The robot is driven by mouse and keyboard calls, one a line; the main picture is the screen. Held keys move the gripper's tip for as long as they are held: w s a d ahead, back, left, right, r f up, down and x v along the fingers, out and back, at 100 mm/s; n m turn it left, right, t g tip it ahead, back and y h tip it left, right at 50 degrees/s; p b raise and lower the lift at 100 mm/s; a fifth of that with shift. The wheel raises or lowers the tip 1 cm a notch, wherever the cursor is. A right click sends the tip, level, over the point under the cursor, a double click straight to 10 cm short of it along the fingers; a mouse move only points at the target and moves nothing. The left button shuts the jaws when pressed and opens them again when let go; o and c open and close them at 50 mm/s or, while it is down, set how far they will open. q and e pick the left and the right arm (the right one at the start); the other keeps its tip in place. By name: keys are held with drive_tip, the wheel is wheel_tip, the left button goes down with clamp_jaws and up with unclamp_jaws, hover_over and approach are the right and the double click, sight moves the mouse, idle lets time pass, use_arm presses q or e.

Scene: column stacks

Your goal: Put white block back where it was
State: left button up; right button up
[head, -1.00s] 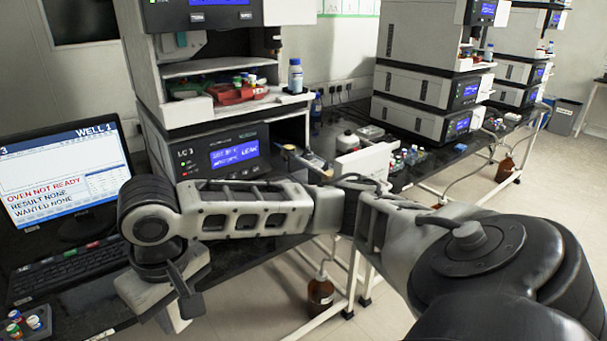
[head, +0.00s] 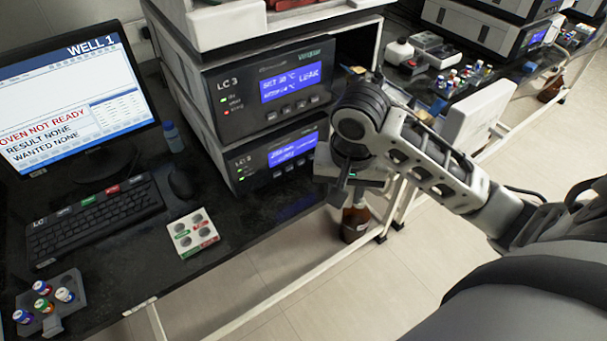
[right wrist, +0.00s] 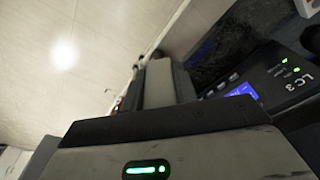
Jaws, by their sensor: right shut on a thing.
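A white block (head: 193,232) with round grey wells and red and green labels lies flat on the black bench, right of the keyboard. My right gripper (head: 341,191) is in front of the lower LC unit, over the bench's front edge, well to the right of that block. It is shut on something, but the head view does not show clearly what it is. In the right wrist view the dark and grey fingers (right wrist: 168,82) are close together, and the held thing cannot be made out. My left gripper is not in view.
A vial rack (head: 48,308) stands at the front left, below the keyboard (head: 95,218). A mouse (head: 181,182) and a blue-capped bottle (head: 173,137) are near the monitor (head: 75,95). Stacked LC units (head: 265,90) stand behind my gripper. A brown bottle (head: 355,222) is below the bench.

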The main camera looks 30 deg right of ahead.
drive_tip(key=shift+m, duration=0.4)
drive_tip(key=w+f, duration=0.3)
drive_tip(key=w, duration=0.1)
drive_tip(key=w+d+f, duration=0.1)
drive_tip(key=w+f, duration=0.2)
drive_tip(key=w, duration=0.1)
drive_tip(key=w+d+f, duration=0.1)
drive_tip(key=w+f, duration=0.2)
drive_tip(key=w, duration=0.2)
drive_tip(key=shift+d+f, duration=0.25)
drive_tip(key=shift+f, duration=0.05)
drive_tip(key=shift+w+f, duration=0.4)
drive_tip(key=shift+f, duration=1.6)
drive_tip(key=shift+f, duration=0.1)
drive_tip(key=o, duration=0.7)
drive_tip(key=shift+o, duration=0.2)
drive_tip(key=shift+d, duration=0.1)
